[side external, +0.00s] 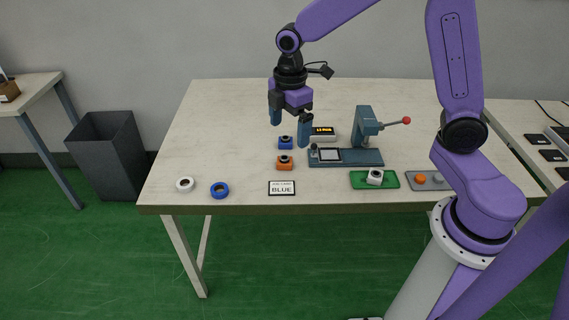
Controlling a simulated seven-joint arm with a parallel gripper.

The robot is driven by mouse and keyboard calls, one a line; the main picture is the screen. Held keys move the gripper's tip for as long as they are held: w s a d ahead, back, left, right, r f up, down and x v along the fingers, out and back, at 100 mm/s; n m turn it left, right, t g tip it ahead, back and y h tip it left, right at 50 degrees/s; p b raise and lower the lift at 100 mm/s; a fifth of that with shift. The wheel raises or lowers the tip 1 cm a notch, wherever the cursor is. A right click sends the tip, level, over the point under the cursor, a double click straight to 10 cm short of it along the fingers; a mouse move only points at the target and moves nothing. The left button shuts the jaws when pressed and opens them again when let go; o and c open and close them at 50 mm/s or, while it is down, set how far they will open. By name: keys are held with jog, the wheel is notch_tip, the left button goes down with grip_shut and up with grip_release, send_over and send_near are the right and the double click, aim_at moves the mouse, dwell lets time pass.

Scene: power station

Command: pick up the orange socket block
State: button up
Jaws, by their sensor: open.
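The orange socket block (285,163) sits on the table, an orange base with a dark round top. A blue socket block (285,143) stands just behind it. My gripper (290,136) points down above the table, over the area of the two blocks. Its two dark blue fingers are spread apart, with nothing seen between them. The gripper appears apart from the orange block; its exact height above it is hard to tell from this one view.
A blue-grey lever press (345,157) stands close on the right, with a small display box (322,134) behind. The table's left side is clear.

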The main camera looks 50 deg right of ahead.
jog(key=w+d+f+n, duration=0.2)
jog(key=w+d+f, duration=0.5)
jog(key=w+d, duration=0.4)
send_over(285, 157)
jog(key=f, duration=1.2)
jog(key=shift+a, duration=0.3)
jog(key=shift+d+f, duration=0.2)
jog(key=shift+f, duration=2.4)
jog(key=c, duration=1.1)
